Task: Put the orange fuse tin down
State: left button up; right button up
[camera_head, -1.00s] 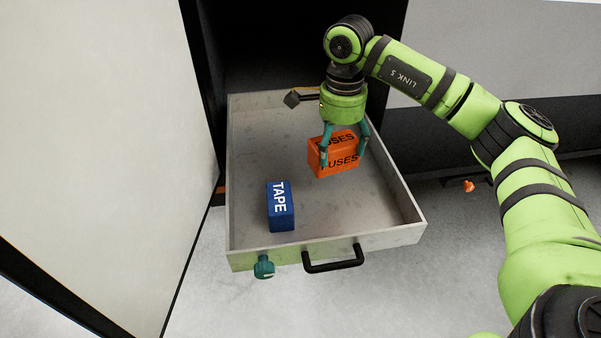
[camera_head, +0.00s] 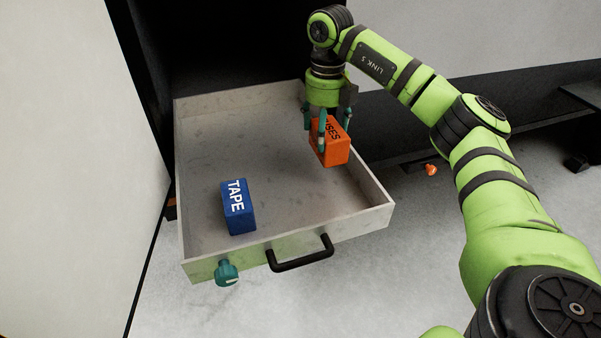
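The orange fuse tin (camera_head: 336,153), a box with dark "FUSES" lettering, is between the fingers of my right gripper (camera_head: 333,124). The fingers are closed on its sides, and the tin is slightly turned. In the picture it overlaps the right wall of the open grey drawer (camera_head: 205,165). It looks raised, but I cannot tell its exact height above the drawer floor. My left gripper is out of view.
A blue tape box (camera_head: 239,208) stands in the front left of the drawer. The drawer floor between is bare. A black handle (camera_head: 300,255) and a teal knob (camera_head: 227,273) are on the drawer front. A pale panel (camera_head: 70,150) stands close on the left.

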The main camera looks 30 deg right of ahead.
jog(key=s+a+f+p, duration=0.1)
jog(key=a+f, duration=0.1)
jog(key=s+a+f+p, duration=0.1)
jog(key=a+f, duration=0.1)
jog(key=f, duration=0.1)
jog(key=s+a+f+p, duration=0.1)
jog(key=a+f, duration=0.1)
jog(key=f, duration=0.1)
jog(key=shift+s+a, duration=0.1)
jog(key=shift+s, duration=0.15)
jog(key=shift+f, duration=0.1)
jog(key=shift+f, duration=0.1)
jog(key=shift+f, duration=0.15)
jog(key=o, duration=1.3)
jog(key=shift+c, duration=0.2)
